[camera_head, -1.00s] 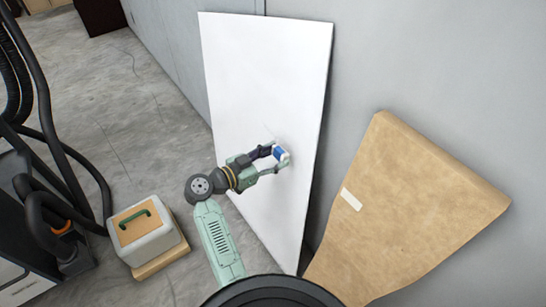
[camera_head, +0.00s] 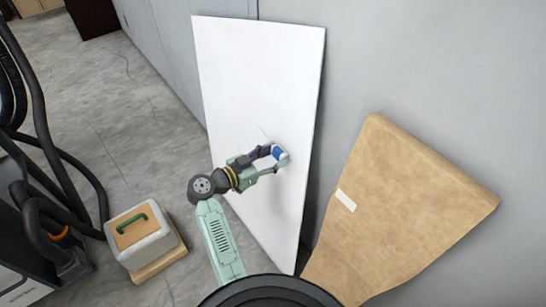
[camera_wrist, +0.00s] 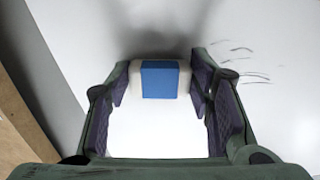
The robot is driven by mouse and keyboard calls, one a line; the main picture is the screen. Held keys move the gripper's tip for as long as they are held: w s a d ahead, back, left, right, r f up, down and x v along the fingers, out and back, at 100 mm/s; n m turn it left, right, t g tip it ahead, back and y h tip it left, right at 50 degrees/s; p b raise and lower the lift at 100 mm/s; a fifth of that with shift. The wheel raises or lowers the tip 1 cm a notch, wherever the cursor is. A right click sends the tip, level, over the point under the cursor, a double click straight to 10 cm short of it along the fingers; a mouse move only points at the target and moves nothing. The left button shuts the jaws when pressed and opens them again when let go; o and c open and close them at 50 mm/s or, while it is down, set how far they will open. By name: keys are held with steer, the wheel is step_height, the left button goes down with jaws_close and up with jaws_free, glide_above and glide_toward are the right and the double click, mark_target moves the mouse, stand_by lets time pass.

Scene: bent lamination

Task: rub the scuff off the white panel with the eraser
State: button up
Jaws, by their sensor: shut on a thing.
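The white panel (camera_head: 255,75) leans upright against the grey wall. My gripper (camera_head: 273,160) is in front of its right middle part, shut on the eraser (camera_head: 281,155), a white block with a blue sleeve. In the wrist view the eraser (camera_wrist: 160,79) sits between the two fingers, its far side toward the panel. I cannot tell whether it touches the surface. The scuff (camera_wrist: 240,63), several thin dark strokes, shows on the panel to the right of the gripper in the wrist view. In the head view only a faint line of the scuff (camera_head: 264,132) shows above the gripper.
A brown papery sheet (camera_head: 410,205) with a pale label (camera_head: 346,200) stands right of the panel. A lidded box with a green handle (camera_head: 140,233) sits on the floor at left. A machine with black hoses (camera_head: 45,215) stands at the far left. Floor between is clear.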

mark_target(257, 128)
steer(key=shift+w+a+r+p, duration=0.1)
steer(key=shift+w+a+p, duration=0.65)
steer(key=shift+w+a, duration=0.45)
steer(key=shift+w+a+p, duration=0.2)
steer(key=shift+w+a, duration=0.2)
steer(key=shift+w, duration=0.3)
steer(key=shift+w+a+p, duration=0.2)
steer(key=shift+w+a, duration=0.2)
steer(key=shift+w, duration=0.35)
steer(key=shift+w+a+p, duration=0.2)
steer(key=shift+w+a, duration=0.2)
steer(key=shift+w, duration=0.3)
steer(key=shift+w+a, duration=0.6)
steer(key=shift+w, duration=0.1)
steer(key=shift+w+a, duration=0.45)
steer(key=shift+w, duration=0.3)
steer(key=shift+w+a, duration=0.45)
steer(key=shift+w, duration=0.25)
steer(key=shift+r+p, duration=0.1)
steer(key=shift+p, duration=0.2)
steer(key=shift+s+p, duration=0.15)
steer(key=shift+p, duration=0.2)
